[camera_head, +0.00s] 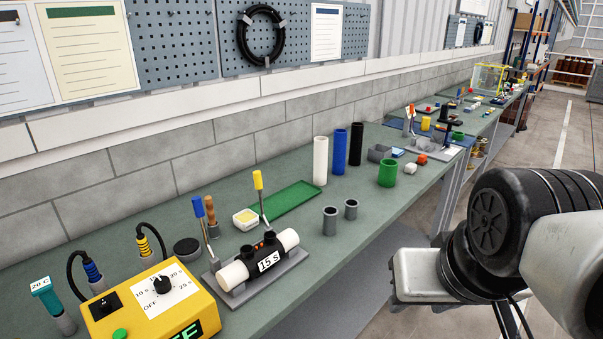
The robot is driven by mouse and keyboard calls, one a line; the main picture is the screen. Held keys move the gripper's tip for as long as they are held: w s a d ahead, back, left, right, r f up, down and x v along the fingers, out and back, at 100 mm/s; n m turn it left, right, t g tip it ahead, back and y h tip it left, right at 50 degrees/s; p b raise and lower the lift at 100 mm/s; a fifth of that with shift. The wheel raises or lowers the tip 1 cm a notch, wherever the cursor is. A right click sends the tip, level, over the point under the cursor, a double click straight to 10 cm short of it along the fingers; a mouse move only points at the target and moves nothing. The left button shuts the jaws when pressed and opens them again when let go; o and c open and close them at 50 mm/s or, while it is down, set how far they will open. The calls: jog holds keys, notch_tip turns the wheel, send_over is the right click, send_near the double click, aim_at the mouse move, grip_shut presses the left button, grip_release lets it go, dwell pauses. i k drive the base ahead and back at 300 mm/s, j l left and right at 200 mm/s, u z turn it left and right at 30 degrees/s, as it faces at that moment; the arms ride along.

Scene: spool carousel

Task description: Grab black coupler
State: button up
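A black coupler (263,262) with two raised terminals and a white "15 s" label sits around a white pipe (235,275) in the lower middle of the head view. The pipe sticks out at both ends and rests on a grey base plate (287,285) on the green bench. Two upright levers, one with a blue handle (198,207) and one with a yellow handle (257,180), stand behind it. My arm shows at the right edge, beside the bench and well apart from the coupler. My gripper is out of view.
A yellow control box (160,305) with a dial stands left of the coupler. Two grey cups (330,220) stand to its right. White, blue and black tubes (356,144) stand farther back, near a green tray (285,203). The bench front right of the coupler is clear.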

aim_at(253, 262)
jog(key=i+u, duration=0.15)
jog(key=u, duration=0.3)
jog(key=i+u, duration=0.1)
jog(key=u, duration=0.3)
jog(key=i+u, duration=0.15)
jog(key=u, duration=0.3)
